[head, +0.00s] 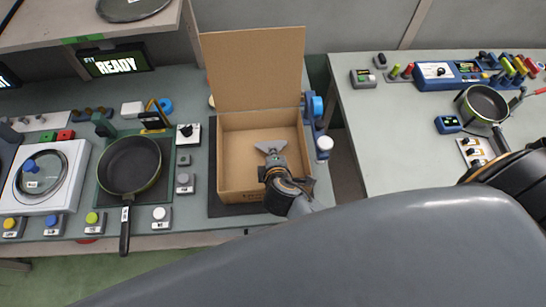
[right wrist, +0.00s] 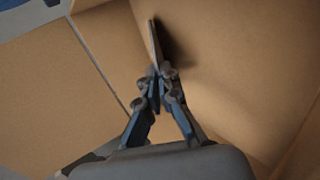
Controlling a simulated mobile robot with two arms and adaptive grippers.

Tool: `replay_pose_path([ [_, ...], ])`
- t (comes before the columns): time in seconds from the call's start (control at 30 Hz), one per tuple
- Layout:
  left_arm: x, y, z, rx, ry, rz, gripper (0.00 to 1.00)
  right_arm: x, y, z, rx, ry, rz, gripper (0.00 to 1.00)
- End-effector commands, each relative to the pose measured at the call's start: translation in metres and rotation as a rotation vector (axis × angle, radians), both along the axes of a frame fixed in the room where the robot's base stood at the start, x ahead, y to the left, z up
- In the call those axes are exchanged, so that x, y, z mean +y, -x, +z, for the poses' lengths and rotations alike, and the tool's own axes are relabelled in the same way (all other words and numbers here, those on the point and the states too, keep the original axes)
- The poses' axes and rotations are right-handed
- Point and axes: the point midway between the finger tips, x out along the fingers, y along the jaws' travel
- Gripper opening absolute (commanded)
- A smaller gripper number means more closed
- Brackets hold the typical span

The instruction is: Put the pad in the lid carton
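The lid carton (head: 237,197) is an open brown cardboard box on a dark mat, its lid (head: 253,70) standing raised at the back. My right gripper (head: 272,163) reaches over the carton's front right part. It is shut on the pad (head: 270,146), a thin grey piece that shows over the inside of the carton. In the right wrist view the fingertips (right wrist: 158,74) close on the pad (right wrist: 154,42), seen almost edge-on, with brown cardboard all around. Whether the pad touches the carton floor I cannot tell. My left gripper is not in view.
A black frying pan (head: 131,164) lies left of the carton, beside a white unit with a glass lid (head: 40,175). A blue device (head: 317,108) stands close to the carton's right side. Another table (head: 380,130) with a pan (head: 484,104) is at the right, across a gap.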

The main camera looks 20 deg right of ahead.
Motion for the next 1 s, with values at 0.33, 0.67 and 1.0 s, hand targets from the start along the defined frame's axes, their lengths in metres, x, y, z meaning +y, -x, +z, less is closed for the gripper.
replay_pose_path([
  [0.33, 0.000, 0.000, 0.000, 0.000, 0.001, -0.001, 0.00, 0.000, 0.000, -0.001, 0.000, 0.000, 0.000, 0.06],
  [0.67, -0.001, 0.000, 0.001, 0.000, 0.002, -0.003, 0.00, 0.000, 0.000, -0.001, 0.000, 0.000, 0.000, 0.28],
  [1.0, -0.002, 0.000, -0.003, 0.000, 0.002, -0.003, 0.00, 0.008, 0.024, 0.019, -0.001, -0.005, 0.001, 0.28],
])
